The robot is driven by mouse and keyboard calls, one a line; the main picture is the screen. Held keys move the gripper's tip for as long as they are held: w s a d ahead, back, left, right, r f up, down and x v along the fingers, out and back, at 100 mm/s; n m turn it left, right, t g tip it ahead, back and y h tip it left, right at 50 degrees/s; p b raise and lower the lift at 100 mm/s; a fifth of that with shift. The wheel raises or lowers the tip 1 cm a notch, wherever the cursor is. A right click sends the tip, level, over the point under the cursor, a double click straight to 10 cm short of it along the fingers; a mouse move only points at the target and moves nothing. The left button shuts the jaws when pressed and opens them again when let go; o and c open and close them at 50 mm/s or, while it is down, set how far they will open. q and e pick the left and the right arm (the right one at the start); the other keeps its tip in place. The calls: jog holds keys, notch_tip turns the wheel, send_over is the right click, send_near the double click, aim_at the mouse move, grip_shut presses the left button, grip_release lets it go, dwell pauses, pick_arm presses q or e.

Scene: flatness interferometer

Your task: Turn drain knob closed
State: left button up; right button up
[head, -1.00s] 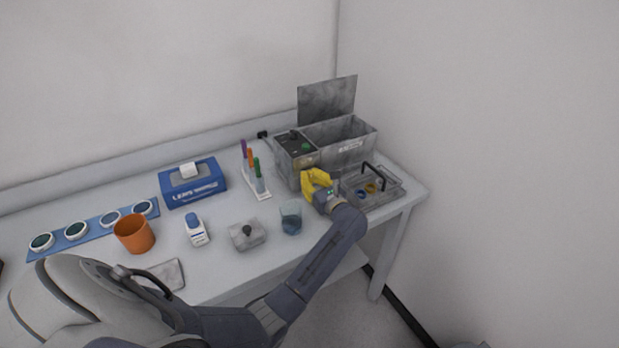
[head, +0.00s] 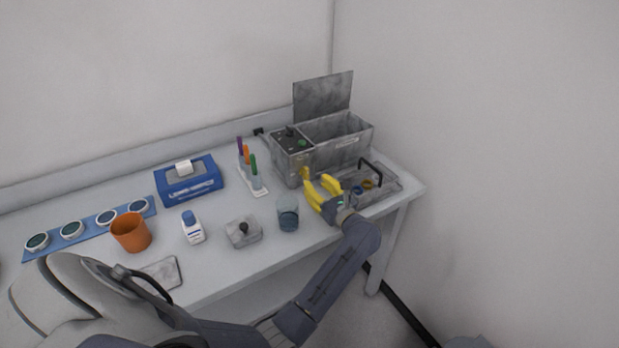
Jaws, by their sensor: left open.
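The grey metal tank unit (head: 345,158) stands at the back right of the table with its lid (head: 323,96) raised. A small brass-yellow part, apparently the drain knob (head: 304,173), shows low on its front left. Its exact turn angle is too small to tell. My left gripper (head: 321,182), with yellow fingers, is open and empty just in front of the tank, right of the knob and apparently apart from it. The fingers point toward the tank's front. My right gripper is not in view.
A wire-handled basket (head: 386,192) sits close right of my gripper. A glass beaker (head: 288,214) and a grey block with a black knob (head: 243,233) stand to the left. A pen stand (head: 257,190), blue box (head: 189,181) and orange cup (head: 131,233) are farther left.

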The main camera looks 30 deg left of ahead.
pick_arm(q)
jog(key=shift+v, duration=2.65)
